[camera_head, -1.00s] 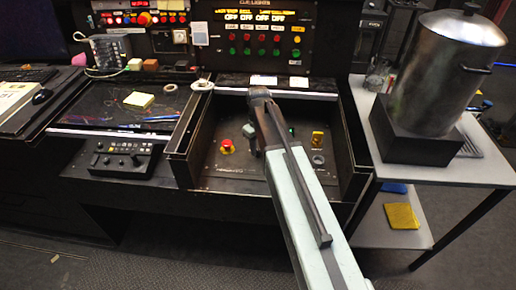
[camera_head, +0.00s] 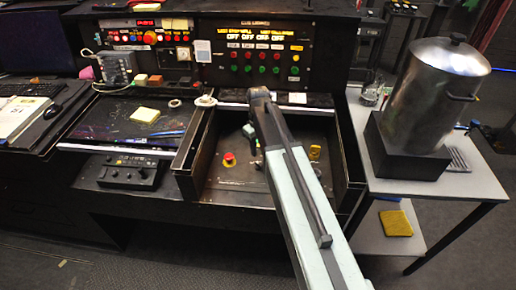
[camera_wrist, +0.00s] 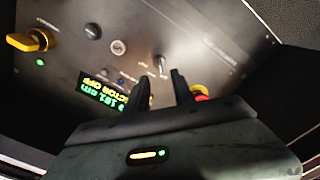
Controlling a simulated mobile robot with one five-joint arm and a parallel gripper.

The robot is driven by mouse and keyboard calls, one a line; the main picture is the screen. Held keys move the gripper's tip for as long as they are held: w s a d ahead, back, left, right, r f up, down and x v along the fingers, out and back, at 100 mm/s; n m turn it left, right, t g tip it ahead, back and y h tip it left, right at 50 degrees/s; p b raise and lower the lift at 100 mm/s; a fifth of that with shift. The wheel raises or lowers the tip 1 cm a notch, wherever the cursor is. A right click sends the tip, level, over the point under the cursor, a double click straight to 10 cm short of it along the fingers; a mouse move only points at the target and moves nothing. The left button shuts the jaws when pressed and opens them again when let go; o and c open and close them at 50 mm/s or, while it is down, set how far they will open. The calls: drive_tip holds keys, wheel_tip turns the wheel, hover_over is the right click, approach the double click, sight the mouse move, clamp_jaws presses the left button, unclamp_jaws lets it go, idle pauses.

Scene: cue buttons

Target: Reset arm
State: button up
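My arm (camera_head: 310,215) reaches forward over the black control tray (camera_head: 235,193) in the head view. My gripper (camera_wrist: 163,76) shows in the wrist view with its two dark fingers apart and nothing held between them. In the head view the arm mostly hides it. Below it is a panel with a yellow knob (camera_wrist: 30,41), a green-lit display (camera_wrist: 103,92) and a red button (camera_wrist: 200,94) partly hidden by the gripper. In the head view the red button (camera_head: 229,159) is left of the arm and the yellow knob (camera_head: 315,152) is right of it.
A cue lights panel (camera_head: 265,55) stands behind the tray. A large metal pot (camera_head: 435,95) on a black block stands on the side table (camera_head: 460,185) at right. A small control box (camera_head: 125,172) is at left. Open floor (camera_head: 180,262) lies in front.

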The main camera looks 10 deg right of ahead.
idle(0.3)
drive_tip(key=s+r+m+p, duration=0.3)
drive_tip(key=s+m, duration=0.2)
drive_tip(key=s, duration=0.9)
drive_tip(key=shift+s+m, duration=0.3)
drive_tip(key=shift+s, duration=0.1)
drive_tip(key=shift+r, duration=0.1)
